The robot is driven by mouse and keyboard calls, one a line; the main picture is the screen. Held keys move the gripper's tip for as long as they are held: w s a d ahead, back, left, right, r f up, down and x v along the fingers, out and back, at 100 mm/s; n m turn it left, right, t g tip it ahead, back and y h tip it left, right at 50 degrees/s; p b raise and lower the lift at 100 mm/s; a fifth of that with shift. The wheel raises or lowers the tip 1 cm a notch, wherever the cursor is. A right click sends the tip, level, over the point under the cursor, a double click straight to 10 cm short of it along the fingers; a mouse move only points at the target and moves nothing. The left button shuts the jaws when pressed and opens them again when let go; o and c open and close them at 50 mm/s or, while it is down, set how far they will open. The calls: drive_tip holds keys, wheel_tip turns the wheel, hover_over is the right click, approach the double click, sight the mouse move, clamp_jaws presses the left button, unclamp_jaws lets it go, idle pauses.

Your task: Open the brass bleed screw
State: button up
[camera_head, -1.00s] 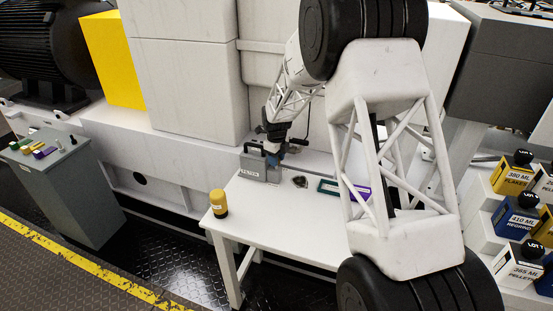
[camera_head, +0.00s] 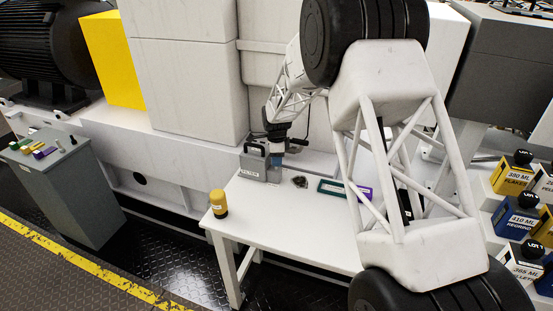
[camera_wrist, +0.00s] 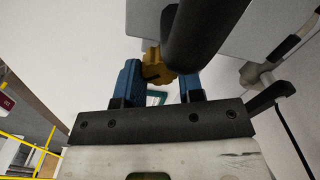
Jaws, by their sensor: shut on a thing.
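The brass bleed screw (camera_wrist: 156,66) shows in the wrist view as a golden knob between my two blue fingers. My gripper (camera_wrist: 160,82) is shut on it; the right finger is partly behind a thick dark bar (camera_wrist: 200,35). In the head view my gripper (camera_head: 277,160) points down beside the right side of a grey, handled box (camera_head: 253,166) on the white table. The screw cannot be made out in the head view.
A large white machine (camera_head: 185,90) stands behind. Labelled containers (camera_head: 515,215) stand on the right.

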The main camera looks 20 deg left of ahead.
drive_tip(key=shift+n, duration=0.6)
drive_tip(key=o, duration=0.9)
drive_tip(key=shift+r, duration=0.1)
drive_tip(key=shift+r, duration=3.8)
